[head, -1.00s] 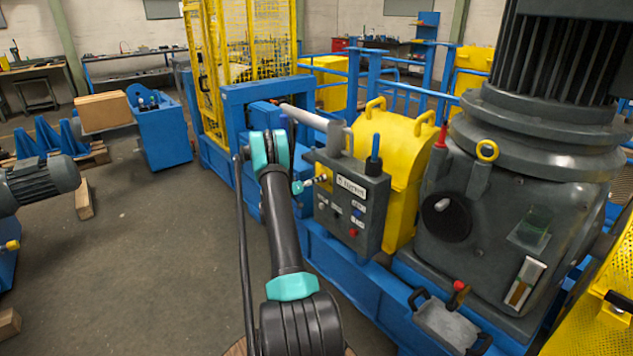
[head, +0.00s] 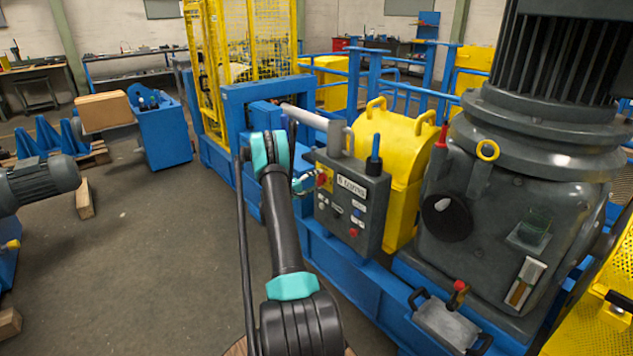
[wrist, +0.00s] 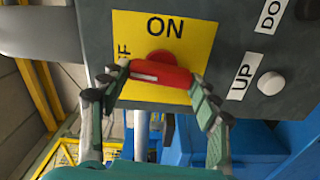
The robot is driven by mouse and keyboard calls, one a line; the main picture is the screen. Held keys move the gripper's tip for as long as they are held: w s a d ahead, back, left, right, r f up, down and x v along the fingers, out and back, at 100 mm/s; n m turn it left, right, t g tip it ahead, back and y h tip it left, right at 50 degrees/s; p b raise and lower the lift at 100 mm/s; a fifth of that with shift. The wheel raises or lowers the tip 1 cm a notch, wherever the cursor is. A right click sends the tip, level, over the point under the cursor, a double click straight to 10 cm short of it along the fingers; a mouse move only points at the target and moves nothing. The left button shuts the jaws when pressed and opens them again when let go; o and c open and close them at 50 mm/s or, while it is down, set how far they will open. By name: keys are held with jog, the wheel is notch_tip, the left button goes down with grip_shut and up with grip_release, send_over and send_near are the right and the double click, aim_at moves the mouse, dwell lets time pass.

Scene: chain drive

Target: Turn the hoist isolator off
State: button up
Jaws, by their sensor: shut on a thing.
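The isolator's red handle (wrist: 160,75) sits on a yellow plate (wrist: 200,38) in the wrist view. It lies nearly level across the picture, with a pale line on its left half. "ON" is printed above it; a partly hidden word ending in "F" is at its left. My gripper (wrist: 158,82) has one finger at each end of the handle and is shut on it. In the head view, my gripper (head: 309,182) is at the upper left of the grey control box (head: 365,215), where the red handle (head: 323,180) shows small.
Buttons marked "UP" (wrist: 271,83) and "DO..." sit right of the plate, close to my right finger. A grey bar (head: 308,117) and a yellow cover (head: 400,145) stand behind the box. A large grey motor (head: 520,180) is at right.

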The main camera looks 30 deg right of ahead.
jog(key=shift+n, duration=0.6)
jog(key=o, duration=1.2)
jog(key=shift+c, duration=0.2)
jog(key=shift+a, duration=0.15)
jog(key=a, duration=1.1)
jog(key=shift+s+a, duration=0.4)
jog(key=shift+s, duration=0.05)
